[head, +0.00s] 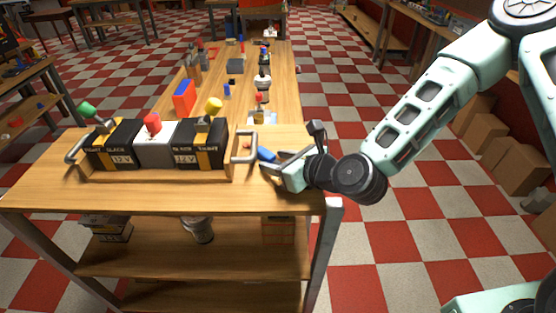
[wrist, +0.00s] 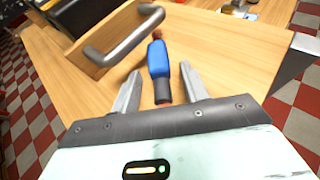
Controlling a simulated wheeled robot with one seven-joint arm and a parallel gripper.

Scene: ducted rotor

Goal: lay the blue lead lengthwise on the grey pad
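The blue lead (head: 266,154) lies on the wooden bench top, just right of the battery tray's right handle. In the wrist view the blue lead (wrist: 158,60) has a blue body, a reddish far tip and a dark near end. My gripper (head: 272,161) is low over the bench at its right end. In the wrist view my gripper (wrist: 161,70) is open, its two fingers on either side of the lead's near part, with gaps showing. I cannot tell the grey pad apart with certainty in either view.
A tray with metal handles (head: 244,147) holds black and white batteries (head: 156,147) with green, red and yellow knobs, close left of my gripper. A pale plate (head: 262,117) with small parts lies behind. A red-and-blue box (head: 184,97) stands farther back. Bare wood lies in front.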

